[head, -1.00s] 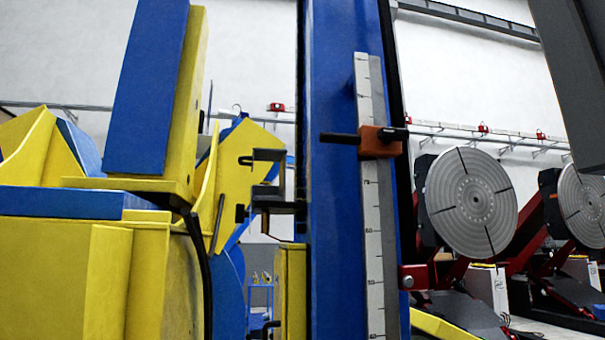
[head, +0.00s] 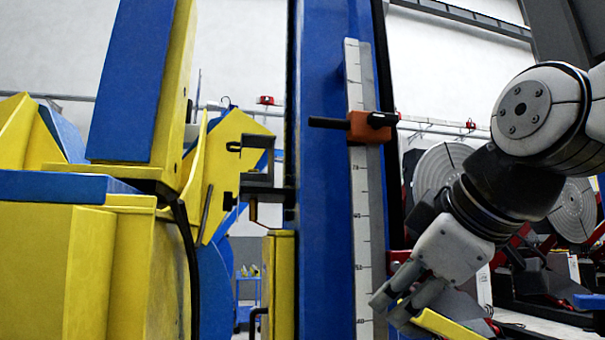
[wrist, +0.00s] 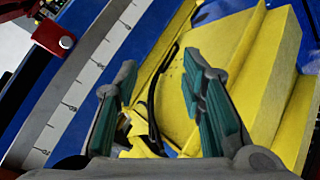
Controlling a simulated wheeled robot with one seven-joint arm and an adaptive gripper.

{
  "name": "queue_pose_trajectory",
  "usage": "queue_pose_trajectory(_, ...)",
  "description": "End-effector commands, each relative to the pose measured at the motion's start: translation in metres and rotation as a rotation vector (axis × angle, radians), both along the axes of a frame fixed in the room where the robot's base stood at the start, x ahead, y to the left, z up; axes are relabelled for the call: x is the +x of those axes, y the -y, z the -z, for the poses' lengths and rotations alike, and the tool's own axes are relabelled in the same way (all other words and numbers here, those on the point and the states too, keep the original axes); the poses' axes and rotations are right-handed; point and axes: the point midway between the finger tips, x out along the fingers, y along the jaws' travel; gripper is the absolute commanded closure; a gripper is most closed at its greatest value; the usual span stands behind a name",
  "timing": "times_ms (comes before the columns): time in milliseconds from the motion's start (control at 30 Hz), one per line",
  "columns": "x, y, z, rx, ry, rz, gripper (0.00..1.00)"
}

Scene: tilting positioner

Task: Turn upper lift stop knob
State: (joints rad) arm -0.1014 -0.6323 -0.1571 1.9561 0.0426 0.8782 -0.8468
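The upper lift stop is an orange block (head: 370,126) clamped on the white scale strip (head: 361,210) of the blue column. My gripper (head: 388,308) is well below the stop in the head view, beside the lower scale, pointing down-left. In the wrist view its two teal-padded fingers (wrist: 160,72) are spread apart with nothing between them.
A red block with a silver bolt (wrist: 52,38) sits beside the scale in the wrist view. The yellow and blue positioner body (head: 95,260) fills the left. Black brackets (head: 262,185) stand left of the column (head: 322,230). Round faceplates (head: 440,170) stand behind my arm.

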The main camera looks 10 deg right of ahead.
Motion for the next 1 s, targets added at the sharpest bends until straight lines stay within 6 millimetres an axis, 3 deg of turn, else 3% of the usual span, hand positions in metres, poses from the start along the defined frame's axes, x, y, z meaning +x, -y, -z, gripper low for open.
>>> queue_pose_trajectory(33, 0.012, 0.008, -0.038, -0.076, 0.091, -0.052, 0.63)
queue_pose_trajectory(200, 0.023, 0.037, -0.159, -0.395, 0.365, -0.172, 0.63)
queue_pose_trajectory(300, 0.019, 0.052, -0.214, -0.573, 0.484, -0.199, 0.63)
queue_pose_trajectory(400, 0.011, 0.063, -0.254, -0.711, 0.565, -0.205, 0.63)
queue_pose_trajectory(500, 0.006, 0.069, -0.276, -0.796, 0.605, -0.205, 0.63)
queue_pose_trajectory(667, 0.008, 0.072, -0.286, -0.837, 0.622, -0.205, 0.63)
queue_pose_trajectory(1000, 0.066, 0.071, -0.285, -0.833, 0.618, -0.206, 0.63)
